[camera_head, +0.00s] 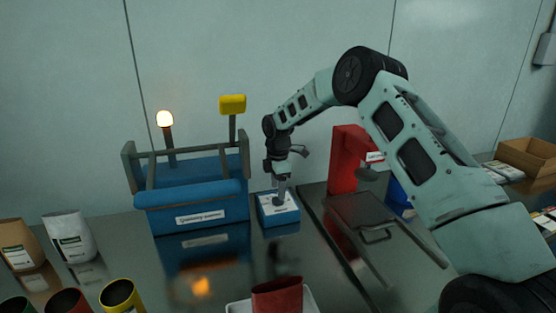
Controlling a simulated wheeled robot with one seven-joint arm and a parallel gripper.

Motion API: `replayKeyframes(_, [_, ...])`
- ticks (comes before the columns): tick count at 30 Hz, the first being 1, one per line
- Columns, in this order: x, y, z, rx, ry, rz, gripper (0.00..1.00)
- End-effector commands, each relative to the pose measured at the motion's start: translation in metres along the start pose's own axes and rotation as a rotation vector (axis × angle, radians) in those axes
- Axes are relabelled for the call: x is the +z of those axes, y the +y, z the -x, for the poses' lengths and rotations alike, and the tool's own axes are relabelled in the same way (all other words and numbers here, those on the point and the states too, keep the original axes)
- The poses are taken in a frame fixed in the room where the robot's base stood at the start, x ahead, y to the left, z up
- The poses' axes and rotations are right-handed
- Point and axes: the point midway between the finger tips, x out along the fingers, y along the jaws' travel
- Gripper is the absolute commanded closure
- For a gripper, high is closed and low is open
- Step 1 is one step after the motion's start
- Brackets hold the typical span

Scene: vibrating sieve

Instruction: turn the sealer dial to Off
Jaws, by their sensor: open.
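A small blue box (279,220) with a pale top panel stands on the dark metal table, just right of the blue sieve machine. My gripper (281,199) points straight down over this panel, its fingertips at or very near the top. A dial on the panel is not clearly visible; the fingers cover the middle. I cannot read any dial setting or tell whether the fingers touch a knob. My gripper is open.
A red machine (344,165) stands right. A cardboard box (530,158) is far right.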

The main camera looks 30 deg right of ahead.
Motion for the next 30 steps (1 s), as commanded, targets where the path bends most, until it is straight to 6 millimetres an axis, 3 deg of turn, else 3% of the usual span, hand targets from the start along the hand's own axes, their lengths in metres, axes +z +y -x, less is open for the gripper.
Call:
replayKeyframes(9, [0.000, 0.001, 0.076, 0.005, 0.001, -0.001, 0.41])
replayKeyframes(15, [0.000, 0.001, 0.115, 0.004, 0.000, 0.000, 0.41])
replayKeyframes(21, [0.000, 0.000, 0.135, 0.001, 0.001, 0.000, 0.41])
replayKeyframes(30, [0.000, 0.000, 0.139, 0.001, 0.001, 0.000, 0.41])
